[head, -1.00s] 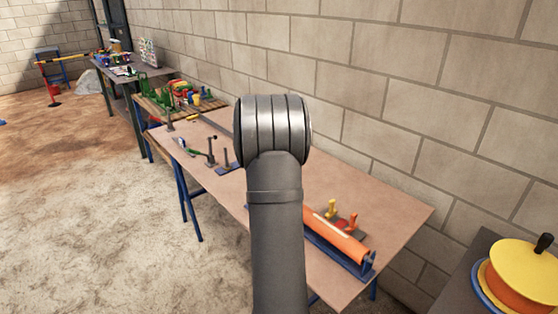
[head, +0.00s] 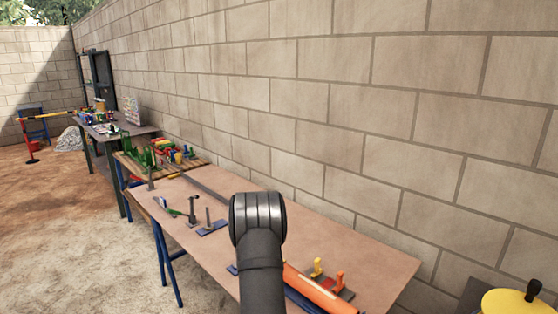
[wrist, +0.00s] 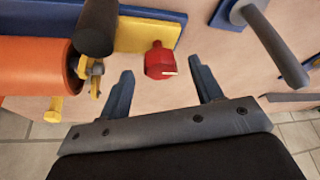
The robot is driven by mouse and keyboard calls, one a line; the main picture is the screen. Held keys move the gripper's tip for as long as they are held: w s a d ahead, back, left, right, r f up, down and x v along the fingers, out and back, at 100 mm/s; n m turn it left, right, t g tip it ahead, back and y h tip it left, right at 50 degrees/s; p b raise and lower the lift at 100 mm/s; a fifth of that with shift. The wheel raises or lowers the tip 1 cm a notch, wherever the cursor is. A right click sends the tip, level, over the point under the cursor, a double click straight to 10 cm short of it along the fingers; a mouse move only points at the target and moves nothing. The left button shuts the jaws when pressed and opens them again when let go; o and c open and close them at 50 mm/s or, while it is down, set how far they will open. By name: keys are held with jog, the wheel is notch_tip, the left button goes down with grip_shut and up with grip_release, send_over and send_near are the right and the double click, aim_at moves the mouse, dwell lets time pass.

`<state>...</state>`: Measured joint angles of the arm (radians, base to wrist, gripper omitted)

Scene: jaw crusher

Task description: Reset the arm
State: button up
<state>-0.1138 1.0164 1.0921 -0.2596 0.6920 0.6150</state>
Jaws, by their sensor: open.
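My gripper (wrist: 163,88) is open and empty in the wrist view, its two dark blue-grey fingers well apart. A red knob (wrist: 157,62) shows between and beyond the fingertips, near a yellow plate (wrist: 135,35). I cannot tell how far the fingers are from it. In the head view my grey arm stands in front of the workbench (head: 345,240); the gripper itself is hidden there.
An orange cylinder (wrist: 35,65) lies left of the fingers, and it shows on the bench in the head view (head: 318,290). Upright posts (head: 192,210) stand at the bench's left. A block wall (head: 330,110) runs behind. A yellow-topped drum (head: 515,302) is at lower right.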

jog(key=shift+w+d+f, duration=0.1)
jog(key=shift+w+f, duration=0.2)
jog(key=shift+f, duration=0.35)
jog(key=v, duration=1.8)
jog(key=x, duration=1.8)
jog(key=shift+f, duration=0.15)
jog(key=shift+d+n, duration=0.1)
jog(key=shift+n, duration=0.4)
jog(key=shift+d+n+y, duration=0.15)
jog(key=shift+n+y, duration=0.5)
jog(key=shift+n, duration=0.9)
jog(key=shift+d+n+y, duration=0.1)
jog(key=shift+n+y, duration=0.55)
jog(key=shift+n, duration=0.9)
jog(key=shift+w+d+n+g+y, duration=0.1)
jog(key=shift+n+g+y, duration=0.35)
jog(key=shift+n, duration=1.2)
jog(key=shift+d+n+g+y, duration=0.15)
jog(key=shift+n+y, duration=0.6)
jog(key=shift+n, duration=0.9)
